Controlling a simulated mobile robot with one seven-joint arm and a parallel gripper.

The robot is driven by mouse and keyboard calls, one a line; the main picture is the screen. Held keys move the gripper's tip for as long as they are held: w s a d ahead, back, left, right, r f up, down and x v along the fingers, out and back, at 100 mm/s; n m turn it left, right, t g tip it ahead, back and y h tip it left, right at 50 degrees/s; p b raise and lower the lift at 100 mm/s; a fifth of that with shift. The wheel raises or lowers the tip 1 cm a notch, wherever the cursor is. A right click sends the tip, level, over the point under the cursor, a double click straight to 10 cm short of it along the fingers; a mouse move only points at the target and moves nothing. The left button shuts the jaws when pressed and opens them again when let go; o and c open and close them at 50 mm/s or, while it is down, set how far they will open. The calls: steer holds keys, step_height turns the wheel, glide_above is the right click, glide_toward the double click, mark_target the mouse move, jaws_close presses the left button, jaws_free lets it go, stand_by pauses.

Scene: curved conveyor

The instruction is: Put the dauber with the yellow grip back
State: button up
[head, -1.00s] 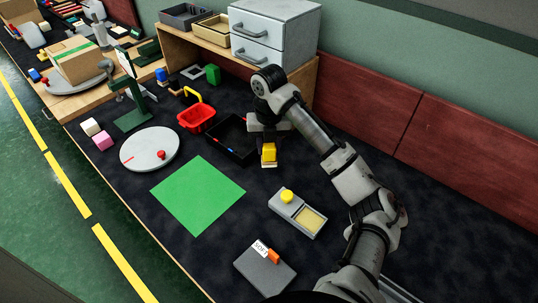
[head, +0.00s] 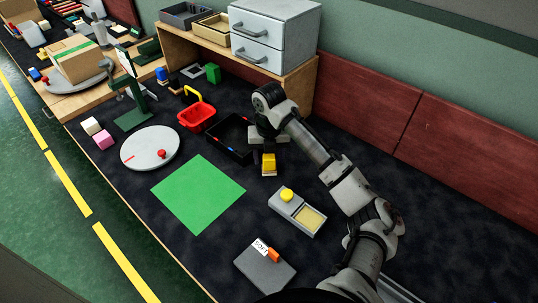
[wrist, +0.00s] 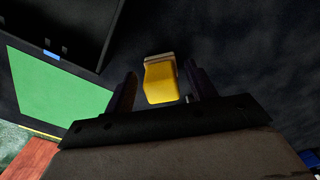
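A yellow block with a pale beige base (head: 268,163), which looks like the dauber with the yellow grip, is on the dark table in front of my gripper. In the wrist view the yellow block (wrist: 160,82) shows between my fingers, with a gap on each side. My gripper (wrist: 161,90) is open; in the head view it (head: 272,140) is just behind the block, partly hidden by my wrist. A grey holder (head: 283,209) nearer the camera has a round yellow knob (head: 287,194) at one end and a pale yellow recessed area (head: 310,218) at the other.
A black open tray (head: 226,148) and a red basket (head: 196,117) stand left of my gripper. A green mat (head: 198,193), a round grey disc (head: 150,148) and a grey slab with a label (head: 264,272) lie nearby. Drawers on a shelf (head: 270,40) stand behind.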

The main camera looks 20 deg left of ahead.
step_height(320, 180, up, 12)
steer(key=b, duration=0.1)
steer(key=shift+r, duration=0.2)
stand_by(0.4)
steer(key=shift+s, duration=0.1)
stand_by(1.1)
